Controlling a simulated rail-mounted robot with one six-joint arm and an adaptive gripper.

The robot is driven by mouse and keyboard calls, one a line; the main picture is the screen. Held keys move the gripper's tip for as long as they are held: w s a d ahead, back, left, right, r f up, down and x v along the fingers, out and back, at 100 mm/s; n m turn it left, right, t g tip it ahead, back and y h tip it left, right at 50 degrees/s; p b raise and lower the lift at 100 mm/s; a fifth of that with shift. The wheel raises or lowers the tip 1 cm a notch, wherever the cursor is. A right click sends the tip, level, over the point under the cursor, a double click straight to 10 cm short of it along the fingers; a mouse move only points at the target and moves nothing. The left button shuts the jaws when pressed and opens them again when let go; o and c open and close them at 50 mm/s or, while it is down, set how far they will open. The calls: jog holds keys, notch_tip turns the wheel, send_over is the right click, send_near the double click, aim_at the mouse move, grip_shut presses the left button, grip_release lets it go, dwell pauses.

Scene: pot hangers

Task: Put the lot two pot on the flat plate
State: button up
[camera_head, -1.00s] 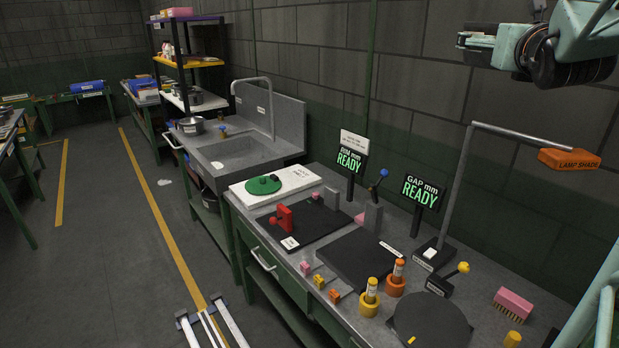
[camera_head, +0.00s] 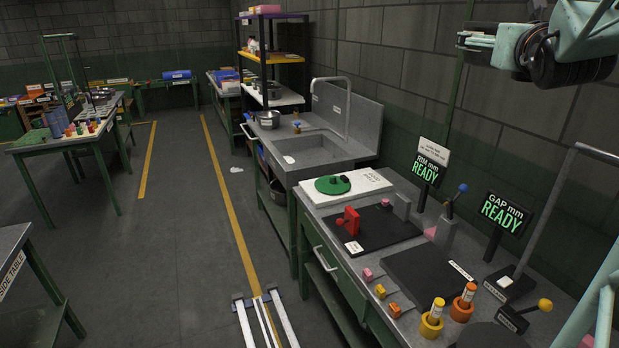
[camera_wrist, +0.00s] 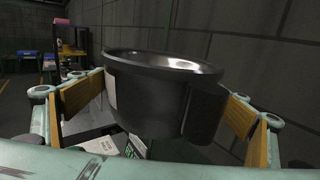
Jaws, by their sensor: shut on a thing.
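In the wrist view my gripper (camera_wrist: 163,104) is shut on a dark round pot (camera_wrist: 150,92), with a tan-padded finger on each side. The pot is upright, its rim open to the top, and a pale label shows at its left edge. I cannot read the label. Candidates for the flat plate are on the bench in the head view: a white slab (camera_head: 374,181) with a green disc, a black plate (camera_head: 381,234) with a red block, and a bare black plate (camera_head: 425,272). Their labels are too small to read.
READY signs (camera_head: 503,213) stand along the bench's wall side. Yellow and orange posts (camera_head: 432,320) and small blocks stand at the front. A sink (camera_head: 318,150) and shelf rack (camera_head: 270,60) lie beyond. The floor aisle at left is open; a side table (camera_head: 12,265) stands there.

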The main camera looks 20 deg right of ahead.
jog(key=shift+a+r, duration=0.1)
jog(key=shift+r, duration=0.15)
